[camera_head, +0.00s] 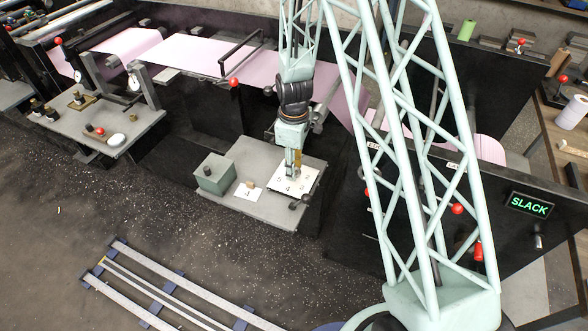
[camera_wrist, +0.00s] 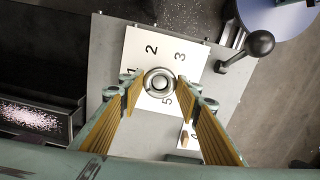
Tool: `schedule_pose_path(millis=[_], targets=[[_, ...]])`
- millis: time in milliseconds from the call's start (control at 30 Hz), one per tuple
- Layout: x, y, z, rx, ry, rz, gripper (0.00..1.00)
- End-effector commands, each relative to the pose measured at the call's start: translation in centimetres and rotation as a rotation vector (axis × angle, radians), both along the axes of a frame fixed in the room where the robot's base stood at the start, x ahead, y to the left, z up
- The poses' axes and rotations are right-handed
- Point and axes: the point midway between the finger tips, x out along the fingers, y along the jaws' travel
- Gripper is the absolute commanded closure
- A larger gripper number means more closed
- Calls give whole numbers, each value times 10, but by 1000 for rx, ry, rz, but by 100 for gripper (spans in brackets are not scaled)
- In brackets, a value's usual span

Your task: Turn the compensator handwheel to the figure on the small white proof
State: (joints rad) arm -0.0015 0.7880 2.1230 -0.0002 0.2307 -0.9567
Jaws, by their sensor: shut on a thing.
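My gripper (camera_head: 292,174) points down over a white figure card (camera_head: 305,181) on a grey bench. In the wrist view its two fingers (camera_wrist: 157,82) are shut on the round metal handwheel (camera_wrist: 158,85), one on each side. The wheel stands on the card (camera_wrist: 140,45); figures 1, 2, 3 and 5 show around it. No pointer on the wheel can be made out. The small white proof (camera_head: 246,195) lies left of the card, with a small tan piece on it. In the wrist view the proof (camera_wrist: 186,131) is partly hidden by a finger; its figure looks like 4.
A green-grey box (camera_head: 213,175) stands left of the proof. A black ball-ended lever (camera_wrist: 260,43) is at the bench edge beside the card. A lit sign (camera_head: 528,205) reads SLACK. A pink web (camera_head: 200,58) runs behind the bench.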

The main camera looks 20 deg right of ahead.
Motion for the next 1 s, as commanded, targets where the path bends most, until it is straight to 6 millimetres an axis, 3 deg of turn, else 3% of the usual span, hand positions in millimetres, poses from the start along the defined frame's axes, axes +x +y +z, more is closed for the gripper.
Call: schedule_pose_path(millis=[1000], targets=[[-1,1,-1,0,0,-801,80]])
